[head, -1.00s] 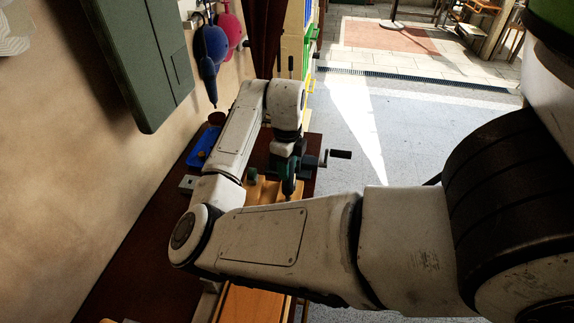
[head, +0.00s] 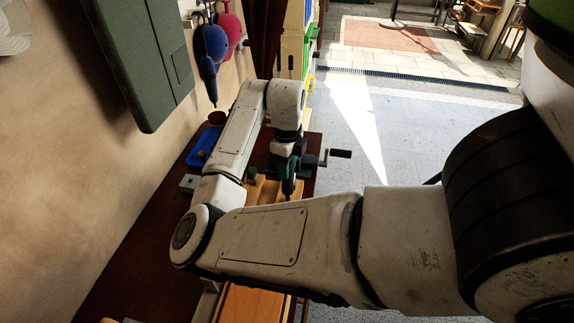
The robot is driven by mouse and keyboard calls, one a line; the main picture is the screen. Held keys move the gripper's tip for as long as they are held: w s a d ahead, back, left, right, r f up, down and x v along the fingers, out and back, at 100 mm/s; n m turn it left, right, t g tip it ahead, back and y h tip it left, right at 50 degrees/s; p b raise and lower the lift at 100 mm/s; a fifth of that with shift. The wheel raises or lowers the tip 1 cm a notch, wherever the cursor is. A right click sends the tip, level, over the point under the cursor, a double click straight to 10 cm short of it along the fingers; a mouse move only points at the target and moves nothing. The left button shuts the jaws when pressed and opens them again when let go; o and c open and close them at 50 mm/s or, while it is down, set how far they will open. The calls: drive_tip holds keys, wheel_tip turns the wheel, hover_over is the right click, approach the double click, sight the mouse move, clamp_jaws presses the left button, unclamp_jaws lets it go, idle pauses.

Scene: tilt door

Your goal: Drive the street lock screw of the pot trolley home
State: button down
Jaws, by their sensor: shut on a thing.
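My gripper (head: 286,150) hangs at the end of my bent arm, over the far part of the dark bench. It is shut on a green and dark tool (head: 289,176), which points down. The tool's lower end stands at a yellow-orange wooden piece (head: 264,190) on the bench. My forearm partly covers this spot, so the tool's tip and any screw are hidden. I cannot tell whether the tip touches anything. I cannot make out which part belongs to the pot trolley.
A black crank handle (head: 340,153) sticks out right of the tool. A blue tray (head: 204,145) and a small pale box (head: 188,183) lie left, by the wall. Floor at right is clear.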

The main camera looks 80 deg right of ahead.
drive_tip(key=shift+f+b, duration=0.3)
drive_tip(key=shift+f, duration=0.15)
idle(0.3)
drive_tip(key=shift+f+p, duration=0.45)
idle(1.6)
drive_tip(key=shift+r+p, duration=2.75)
drive_tip(key=shift+r, duration=0.85)
drive_tip(key=shift+w, duration=0.1)
